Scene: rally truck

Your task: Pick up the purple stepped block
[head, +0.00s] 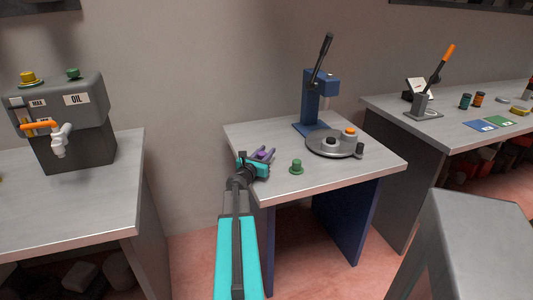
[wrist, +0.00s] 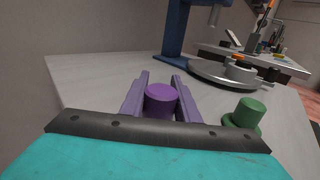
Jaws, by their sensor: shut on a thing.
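The purple stepped block (wrist: 160,99) is between the two purple-grey fingers of my gripper (wrist: 161,92) in the wrist view. Its round top shows; its lower part is hidden behind the gripper's dark edge. In the head view my gripper (head: 263,154) is at the left part of the middle table, shut on the purple block (head: 262,155). I cannot tell whether the block touches the tabletop.
A green stepped block (head: 297,167) stands on the middle table (head: 345,176), right of my gripper. Behind are a blue lever press (head: 315,97) and a round grey plate (head: 326,148) with pieces on it. An oil dispenser (head: 75,120) stands on the left table.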

